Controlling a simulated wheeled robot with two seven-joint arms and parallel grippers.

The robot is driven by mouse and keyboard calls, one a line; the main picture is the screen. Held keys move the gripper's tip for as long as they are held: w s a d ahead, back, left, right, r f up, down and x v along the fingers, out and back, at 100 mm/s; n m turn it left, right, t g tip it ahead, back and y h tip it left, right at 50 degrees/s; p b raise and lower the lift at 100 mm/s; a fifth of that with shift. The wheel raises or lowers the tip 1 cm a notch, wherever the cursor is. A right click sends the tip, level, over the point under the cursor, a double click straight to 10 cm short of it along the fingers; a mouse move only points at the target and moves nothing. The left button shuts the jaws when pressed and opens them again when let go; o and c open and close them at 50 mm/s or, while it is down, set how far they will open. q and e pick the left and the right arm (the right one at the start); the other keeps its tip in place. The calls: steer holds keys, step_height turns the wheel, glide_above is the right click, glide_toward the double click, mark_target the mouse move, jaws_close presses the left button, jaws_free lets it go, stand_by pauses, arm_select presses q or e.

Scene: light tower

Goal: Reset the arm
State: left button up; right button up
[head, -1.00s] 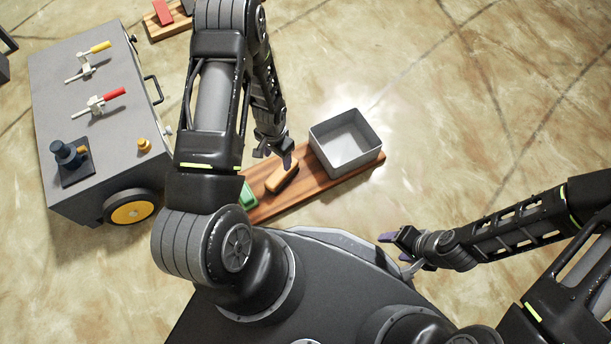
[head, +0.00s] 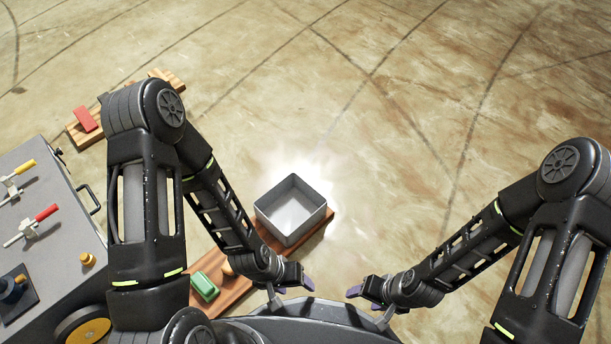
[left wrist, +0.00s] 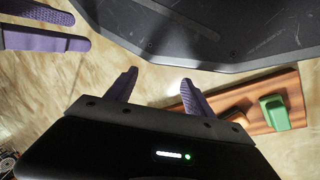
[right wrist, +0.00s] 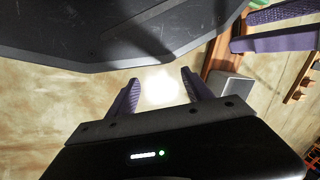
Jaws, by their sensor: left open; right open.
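My left gripper (head: 292,294) is open and empty, above the floor just in front of my base in the head view. Its two purple fingers stand apart in the left wrist view (left wrist: 158,92). My right gripper (head: 368,303) is open and empty, facing it from the right with a gap between them. Its fingers also stand apart in the right wrist view (right wrist: 158,90). Both arms are bent at the elbow in a roughly mirrored pose.
A wooden board (head: 322,226) beside the left forearm holds an open grey box (head: 290,229), a green block (head: 205,287) and a partly hidden orange block (head: 228,269). A grey wheeled cart (head: 62,240) with clamps stands left. A red block (head: 86,119) lies behind. Floor ahead is clear.

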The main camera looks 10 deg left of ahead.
arm_select(q)
step_height(320, 180, up, 29)
steer(key=s+d+p, duration=0.1)
steer(key=s+p, duration=0.1)
steer(key=p, duration=2.6)
steer(key=shift+d, duration=0.4)
arm_select(e)
step_height(320, 180, up, 29)
steer(key=s+a, duration=0.1)
steer(key=s, duration=0.1)
steer(key=shift+a+r, duration=0.15)
steer(key=shift+a, duration=0.25)
